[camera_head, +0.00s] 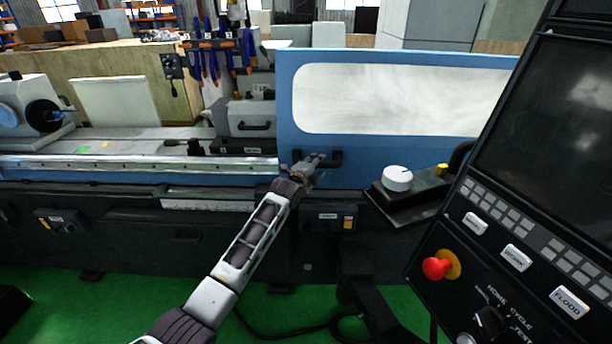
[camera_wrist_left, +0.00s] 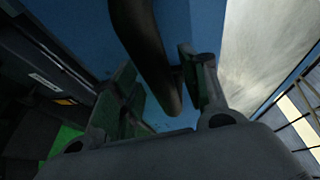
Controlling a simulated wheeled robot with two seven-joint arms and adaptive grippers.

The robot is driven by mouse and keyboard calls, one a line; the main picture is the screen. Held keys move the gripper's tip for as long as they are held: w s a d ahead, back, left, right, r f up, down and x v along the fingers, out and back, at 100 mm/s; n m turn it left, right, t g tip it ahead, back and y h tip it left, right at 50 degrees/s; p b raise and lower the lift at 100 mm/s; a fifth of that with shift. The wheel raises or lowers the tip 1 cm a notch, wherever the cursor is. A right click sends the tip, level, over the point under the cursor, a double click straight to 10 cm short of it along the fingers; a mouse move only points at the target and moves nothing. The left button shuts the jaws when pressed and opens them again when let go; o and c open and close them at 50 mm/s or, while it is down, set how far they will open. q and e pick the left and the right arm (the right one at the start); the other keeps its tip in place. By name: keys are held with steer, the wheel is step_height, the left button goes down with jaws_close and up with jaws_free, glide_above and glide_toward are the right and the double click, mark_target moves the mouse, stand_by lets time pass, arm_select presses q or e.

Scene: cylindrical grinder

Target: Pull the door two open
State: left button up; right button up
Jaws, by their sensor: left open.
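The blue sliding door (camera_head: 400,165) with a wide pale window covers the right half of the grinder in the head view. Its black handle (camera_head: 333,158) sits near the door's lower left corner. My left gripper (camera_head: 312,165) is at the left part of this handle. In the left wrist view the dark handle (camera_wrist_left: 148,45) passes between the two open fingers of the left gripper (camera_wrist_left: 165,100). I cannot tell whether either finger touches it. The window (camera_wrist_left: 265,50) shows at the right there. My right gripper is not in view.
A control panel with a dark screen (camera_head: 555,110) and a red button (camera_head: 437,267) stands close at the right. A white knob (camera_head: 397,178) is on a ledge before the door. The machine bed (camera_head: 130,140) is exposed at the left. Green floor (camera_head: 90,310) lies below.

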arm_select(q)
steer(key=v, duration=1.1)
steer(key=shift+s+a, duration=0.25)
steer(key=shift+s, duration=0.05)
stand_by(0.4)
steer(key=shift+n, duration=0.3)
